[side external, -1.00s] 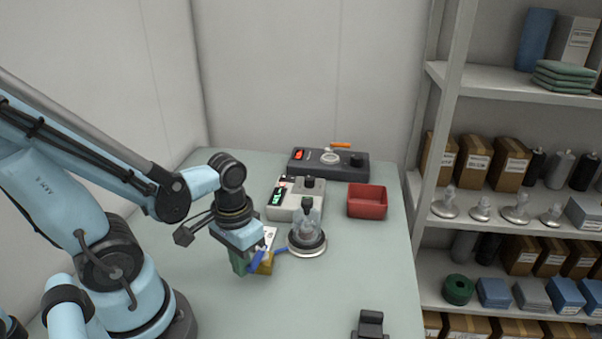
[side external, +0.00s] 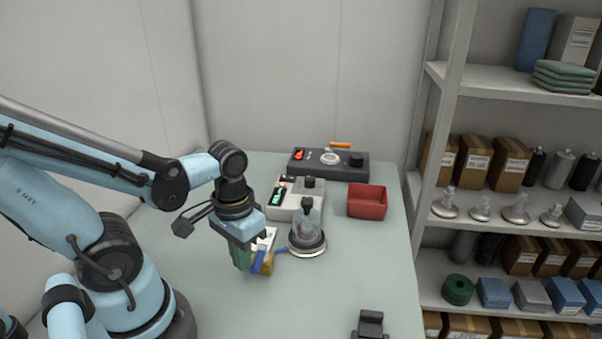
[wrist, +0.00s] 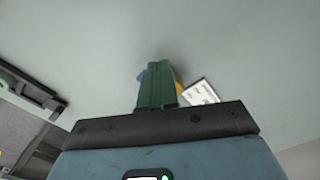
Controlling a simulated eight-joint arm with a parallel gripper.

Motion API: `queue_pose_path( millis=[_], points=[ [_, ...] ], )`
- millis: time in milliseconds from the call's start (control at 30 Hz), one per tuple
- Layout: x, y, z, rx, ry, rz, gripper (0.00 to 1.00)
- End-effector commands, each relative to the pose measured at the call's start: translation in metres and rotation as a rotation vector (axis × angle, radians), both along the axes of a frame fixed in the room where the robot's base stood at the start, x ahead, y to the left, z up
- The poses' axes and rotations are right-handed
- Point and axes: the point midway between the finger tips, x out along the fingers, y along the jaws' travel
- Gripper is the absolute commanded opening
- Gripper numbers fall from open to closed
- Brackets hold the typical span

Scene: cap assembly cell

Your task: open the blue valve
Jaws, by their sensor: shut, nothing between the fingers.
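The blue valve is a small brass-coloured body (side external: 267,264) with a blue handle (side external: 257,262), low over the table left of the glass dome. A short blue piece (side external: 281,250) reaches from it toward the dome's base. My gripper (side external: 242,262), with green fingers, is shut and empty, pointing down just left of the handle. I cannot tell if they touch. In the wrist view the shut fingers (wrist: 156,88) hide most of the valve; only a bit of blue (wrist: 141,76) and a brass edge (wrist: 180,87) show beside them.
The glass dome (side external: 306,228) stands on a round metal base. Behind are a light instrument box (side external: 290,205), a dark control unit (side external: 330,164) and a red bin (side external: 367,201). A white card (wrist: 201,92) lies by the valve. A dark block (side external: 370,325) sits at the front; the front-middle table is clear.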

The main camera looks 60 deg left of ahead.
Motion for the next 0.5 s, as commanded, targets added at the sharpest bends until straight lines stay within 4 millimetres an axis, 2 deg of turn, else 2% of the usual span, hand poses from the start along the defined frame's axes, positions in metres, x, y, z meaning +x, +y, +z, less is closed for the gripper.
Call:
queue_pose_path(
  millis=[500],
  points=[
    [0.0,0.0,0.038,0.0,0.0,0.0,0.0]
  ],
)
